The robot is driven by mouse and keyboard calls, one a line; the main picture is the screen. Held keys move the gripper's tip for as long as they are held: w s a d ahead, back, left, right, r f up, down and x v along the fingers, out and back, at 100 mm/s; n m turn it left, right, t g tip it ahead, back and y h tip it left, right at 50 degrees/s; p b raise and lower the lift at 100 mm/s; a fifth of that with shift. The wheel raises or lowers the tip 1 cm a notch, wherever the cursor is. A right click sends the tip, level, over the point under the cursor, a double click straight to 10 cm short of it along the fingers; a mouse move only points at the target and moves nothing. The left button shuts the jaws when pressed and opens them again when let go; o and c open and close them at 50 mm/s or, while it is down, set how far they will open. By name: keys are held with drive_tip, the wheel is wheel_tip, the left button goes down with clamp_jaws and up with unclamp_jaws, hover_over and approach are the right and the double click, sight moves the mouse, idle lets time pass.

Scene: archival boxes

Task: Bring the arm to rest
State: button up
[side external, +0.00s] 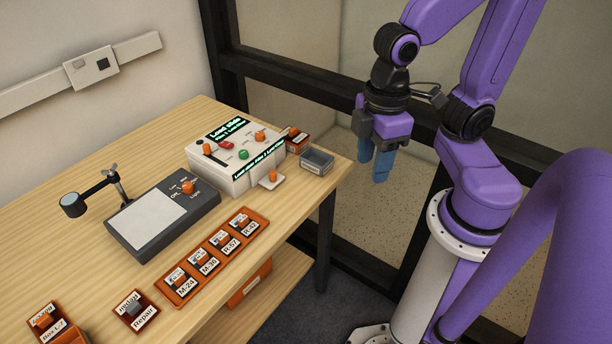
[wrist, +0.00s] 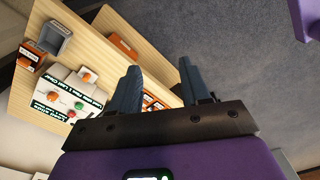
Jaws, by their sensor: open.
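My gripper (side external: 378,165) hangs at the end of my purple arm, off the table's right end and above the floor, pointing down. It is empty and touches nothing. The wooden table (side external: 115,145) is to the left of the gripper in the side view.
A white control box (side external: 240,176) with coloured knobs stands near the table's right end, beside a small grey bin (side external: 317,157). A dark light panel (side external: 165,214) and an orange rack (side external: 205,262) of labelled slots lie nearer. Dark window framing (side external: 285,55) stands behind.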

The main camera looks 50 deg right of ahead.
drive_tip(key=shift+s+d+n, duration=0.3)
drive_tip(key=shift+s, duration=0.35)
drive_tip(key=shift+s+d+n, duration=0.25)
drive_tip(key=shift+s+n, duration=0.05)
drive_tip(key=shift+s, duration=0.3)
